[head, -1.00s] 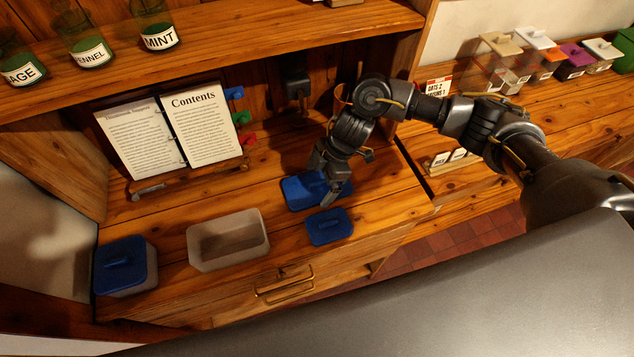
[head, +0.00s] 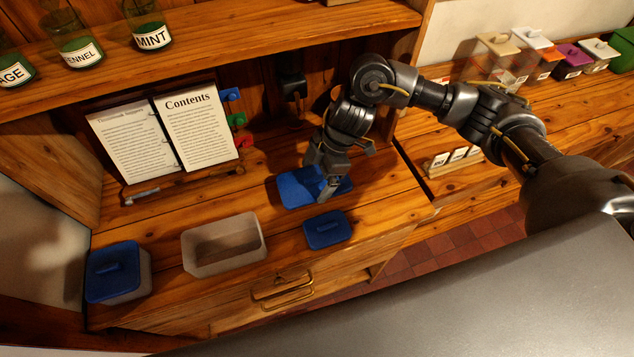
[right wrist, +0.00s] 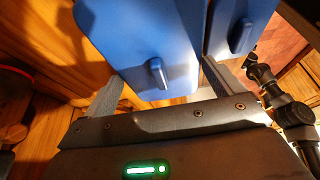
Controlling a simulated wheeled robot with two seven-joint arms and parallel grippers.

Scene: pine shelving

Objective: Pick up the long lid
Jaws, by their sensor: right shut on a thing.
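The long lid (head: 296,188) is a blue rectangular lid with a raised handle, lying at the right part of the wooden counter, partly covered by my right gripper. It fills the upper middle of the right wrist view (right wrist: 130,35), its handle between the fingers. My right gripper (head: 326,194) points down over it and is shut on it; in the right wrist view the gripper (right wrist: 161,74) has its fingers on either side of the handle. I cannot tell whether the lid is clear of the counter. My left gripper is out of view.
A smaller blue lid (head: 327,231) lies just in front. An open, empty whitish container (head: 190,258) and a blue-lidded box (head: 112,272) stand to the left. A book on a stand (head: 195,130) is behind. The upper shelf (head: 270,40) with labelled jars overhangs the back.

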